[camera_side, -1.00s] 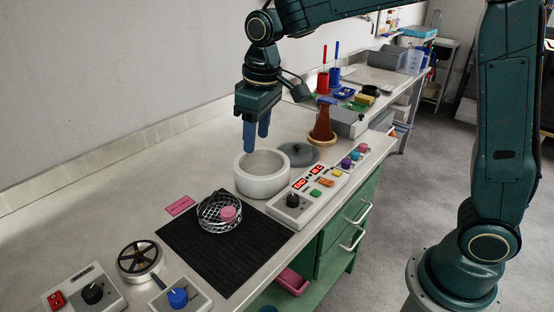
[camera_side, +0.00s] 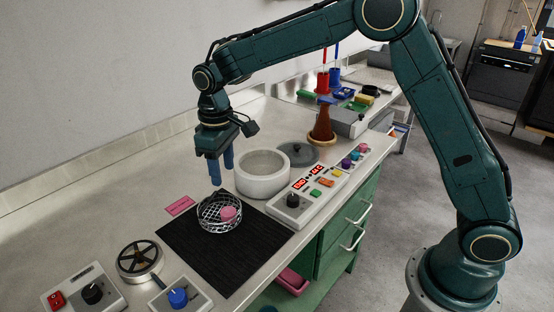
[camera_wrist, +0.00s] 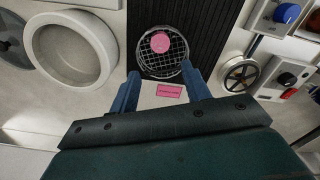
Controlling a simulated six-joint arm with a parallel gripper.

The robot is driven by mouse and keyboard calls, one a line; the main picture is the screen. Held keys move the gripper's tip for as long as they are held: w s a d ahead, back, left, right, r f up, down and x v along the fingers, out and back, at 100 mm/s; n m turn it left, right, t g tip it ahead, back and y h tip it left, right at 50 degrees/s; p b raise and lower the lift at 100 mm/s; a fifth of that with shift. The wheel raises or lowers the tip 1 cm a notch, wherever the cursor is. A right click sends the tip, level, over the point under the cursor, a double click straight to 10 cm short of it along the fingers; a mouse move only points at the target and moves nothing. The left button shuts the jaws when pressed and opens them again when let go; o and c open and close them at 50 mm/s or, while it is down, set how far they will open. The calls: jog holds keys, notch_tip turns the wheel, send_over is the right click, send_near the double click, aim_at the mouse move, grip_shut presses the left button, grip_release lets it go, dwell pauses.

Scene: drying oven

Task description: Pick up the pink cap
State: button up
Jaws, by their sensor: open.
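The pink cap (camera_side: 228,213) lies inside a round wire basket (camera_side: 208,224) on a black mat (camera_side: 197,262). In the wrist view the cap (camera_wrist: 160,42) is a pink disc inside the basket (camera_wrist: 147,65), ahead of the fingertips. My gripper (camera_side: 222,172) points down above the counter, a little behind and above the basket. Its two blue fingers are apart and nothing is between them. In the wrist view my gripper (camera_wrist: 160,77) has its fingertips near the basket's closer edge, on either side of it.
A white cylindrical oven pot (camera_side: 262,187) stands right of the basket, its grey lid (camera_side: 297,154) beyond it. A control panel (camera_side: 311,196) lies to the right. A pink label (camera_side: 180,205) lies left of the basket. A spoked round device (camera_side: 139,260) and knob boxes stand at the front left.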

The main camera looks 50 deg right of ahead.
send_over(228, 211)
notch_tip(228, 211, down, 8)
jog(key=shift+r, duration=0.15)
dwell(0.3)
jog(key=shift+f, duration=2.6)
jog(key=shift+c, duration=0.5)
jog(key=c, duration=0.7)
